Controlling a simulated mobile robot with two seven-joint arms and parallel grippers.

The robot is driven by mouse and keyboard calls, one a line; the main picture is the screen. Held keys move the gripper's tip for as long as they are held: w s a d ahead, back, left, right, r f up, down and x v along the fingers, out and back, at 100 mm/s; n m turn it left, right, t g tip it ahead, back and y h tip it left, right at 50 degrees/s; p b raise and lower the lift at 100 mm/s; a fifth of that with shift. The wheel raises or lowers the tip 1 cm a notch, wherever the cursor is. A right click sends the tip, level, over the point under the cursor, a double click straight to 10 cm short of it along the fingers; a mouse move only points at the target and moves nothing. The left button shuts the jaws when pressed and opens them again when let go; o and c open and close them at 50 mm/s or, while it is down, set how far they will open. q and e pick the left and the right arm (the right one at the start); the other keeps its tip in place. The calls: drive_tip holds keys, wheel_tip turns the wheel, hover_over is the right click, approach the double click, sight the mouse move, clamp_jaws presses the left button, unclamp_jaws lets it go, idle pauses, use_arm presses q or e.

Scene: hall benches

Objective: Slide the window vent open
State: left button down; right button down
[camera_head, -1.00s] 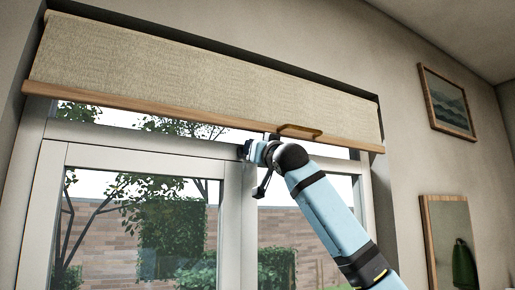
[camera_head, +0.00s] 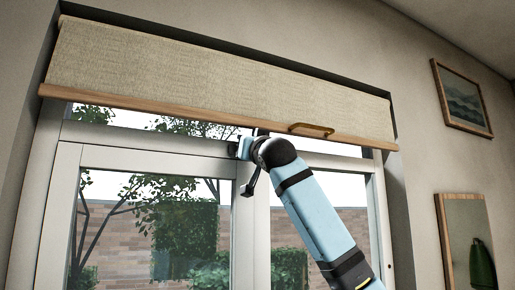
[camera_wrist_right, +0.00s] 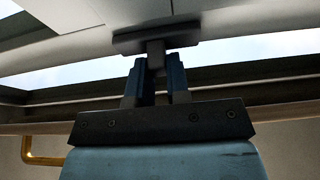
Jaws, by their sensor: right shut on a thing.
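The window vent is a slim dark slider plate (camera_wrist_right: 157,38) with a stem, set on the pale window frame (camera_wrist_right: 240,50), seen in the right wrist view. My right gripper (camera_wrist_right: 157,72) has its two blue-grey fingers closed around the slider's stem. In the head view my right gripper (camera_head: 237,149) is at the top of the window frame (camera_head: 152,155), by the middle post and under the blind. There the arm hides most of the slider. How far the vent is open cannot be told. My left gripper is not in view.
A beige blind (camera_head: 215,75) hangs just above, with a wooden bottom bar (camera_head: 110,100) and a brass handle (camera_head: 312,130) right of my gripper. A framed picture (camera_head: 461,97) and a mirror (camera_head: 462,235) are on the right wall.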

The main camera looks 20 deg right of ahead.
drive_tip(key=shift+a, duration=0.15)
drive_tip(key=c, duration=1.4)
unclamp_jaws()
drive_tip(key=o, duration=0.3)
drive_tip(key=shift+a, duration=0.2)
drive_tip(key=b+v, duration=0.4)
drive_tip(key=v, duration=1)
drive_tip(key=shift+w, duration=0.1)
